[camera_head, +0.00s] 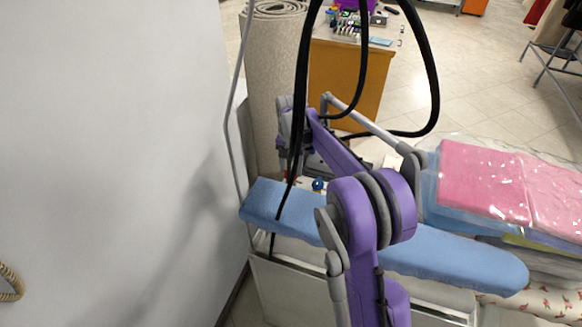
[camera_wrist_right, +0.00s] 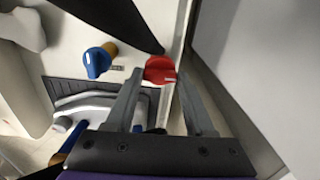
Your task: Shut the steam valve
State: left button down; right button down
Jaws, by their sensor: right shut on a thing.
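A red knob (camera_wrist_right: 160,69) with a white mark shows in the right wrist view, on a pale panel. My right gripper (camera_wrist_right: 161,82) is shut on it, with one finger on each side. A blue knob (camera_wrist_right: 97,62) on a brass-coloured stem stands to its left, apart from the gripper. The blue knob also shows in the head view (camera_head: 318,184), behind the ironing board. In the head view my right arm covers much of the area around the knobs. The frames do not show which knob is the steam valve. My left gripper is not in view.
A blue padded ironing board (camera_head: 450,262) crosses under my right arm. Pink garments in clear plastic (camera_head: 485,180) lie at the right. A rolled carpet (camera_head: 273,75) stands by the white wall (camera_head: 110,150). In the wrist view, a grey-and-white iron-like object (camera_wrist_right: 100,108) sits below the knobs.

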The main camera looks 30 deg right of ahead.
jog(key=n, duration=0.8)
jog(key=shift+n+b, duration=0.4)
jog(key=n, duration=0.4)
jog(key=shift+n, duration=0.3)
jog(key=n, duration=0.4)
jog(key=shift+n, duration=0.3)
jog(key=shift+c, duration=1.3)
grip_release()
